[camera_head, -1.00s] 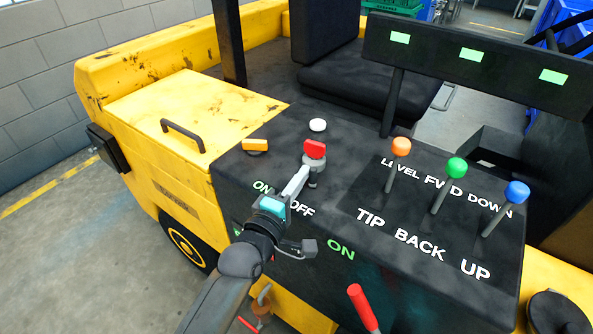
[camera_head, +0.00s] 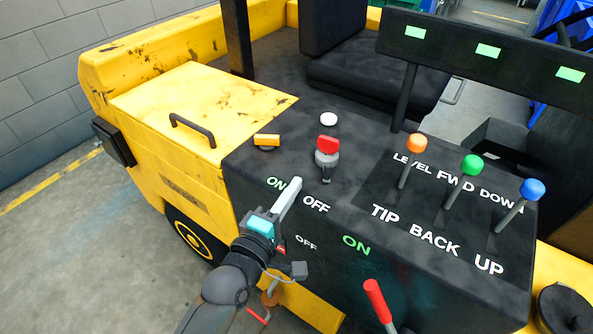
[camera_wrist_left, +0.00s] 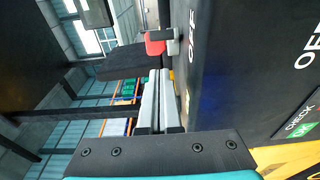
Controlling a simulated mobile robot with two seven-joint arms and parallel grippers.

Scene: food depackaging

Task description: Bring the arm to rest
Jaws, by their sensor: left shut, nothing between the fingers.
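My left gripper (camera_head: 290,190) is shut and empty, over the front edge of the black control panel (camera_head: 350,165) near the ON and OFF labels. In the left wrist view its fingers (camera_wrist_left: 157,100) lie together with nothing between them. A red-topped rotary switch (camera_head: 327,148) stands on the panel beyond and to the right of the fingertips, apart from them. The red switch also shows in the left wrist view (camera_wrist_left: 156,46). My right gripper is not in view.
Levers with orange (camera_head: 416,143), green (camera_head: 471,164) and blue (camera_head: 532,189) knobs stand on the panel's right side. A yellow switch (camera_head: 266,140) and a white button (camera_head: 328,119) are farther back. A red-handled lever (camera_head: 377,300) sticks up in front. Open floor lies at left.

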